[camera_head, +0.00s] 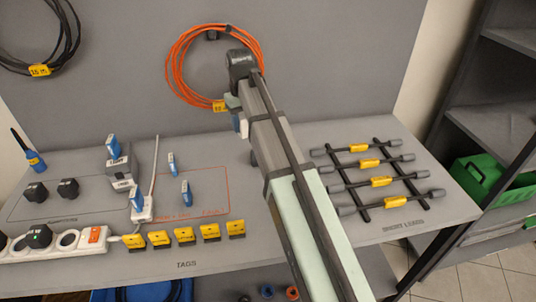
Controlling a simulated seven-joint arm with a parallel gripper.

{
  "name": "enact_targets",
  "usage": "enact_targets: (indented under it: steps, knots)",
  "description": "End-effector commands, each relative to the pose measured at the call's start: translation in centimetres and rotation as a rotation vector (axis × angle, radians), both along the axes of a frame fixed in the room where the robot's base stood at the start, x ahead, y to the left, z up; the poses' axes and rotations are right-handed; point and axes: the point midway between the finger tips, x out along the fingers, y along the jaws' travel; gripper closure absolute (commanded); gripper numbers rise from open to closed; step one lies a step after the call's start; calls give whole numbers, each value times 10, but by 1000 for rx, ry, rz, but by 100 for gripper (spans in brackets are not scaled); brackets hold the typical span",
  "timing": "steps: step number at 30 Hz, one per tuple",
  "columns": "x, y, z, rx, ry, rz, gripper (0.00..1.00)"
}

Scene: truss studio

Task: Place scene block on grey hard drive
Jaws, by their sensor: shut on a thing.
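My gripper (236,108) is above the back middle of the bench, mostly hidden by my own arm. It is shut on a small blue and white piece (242,126), which shows below the fingers; it may be the scene block, but I cannot read any marking. A grey box with a white label (121,174), which looks like the grey hard drive, sits on the bench at left. A blue and white piece (112,147) stands upright on it. My gripper is to the right of the box, apart from it.
Similar blue pieces stand at centre (171,164), (186,193) and at a white adapter (143,209). Several yellow tags (185,235) line the front, beside a power strip (95,239). Short cables on a rack (375,175) are at right. An orange cable coil (190,55) hangs behind.

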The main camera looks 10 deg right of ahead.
Motion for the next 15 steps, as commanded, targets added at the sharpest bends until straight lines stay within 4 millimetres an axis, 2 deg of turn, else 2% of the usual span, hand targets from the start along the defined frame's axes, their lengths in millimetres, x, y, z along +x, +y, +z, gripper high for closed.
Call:
enact_targets:
  steps: [1, 6, 9, 15]
  knots:
    - [-13, -21, -8, 0, 1, -33, 86]
    - [-40, -77, -25, 0, 1, -134, 86]
    - [-54, -103, -34, 0, 0, -183, 86]
    - [-74, -135, -44, 0, 0, -248, 86]
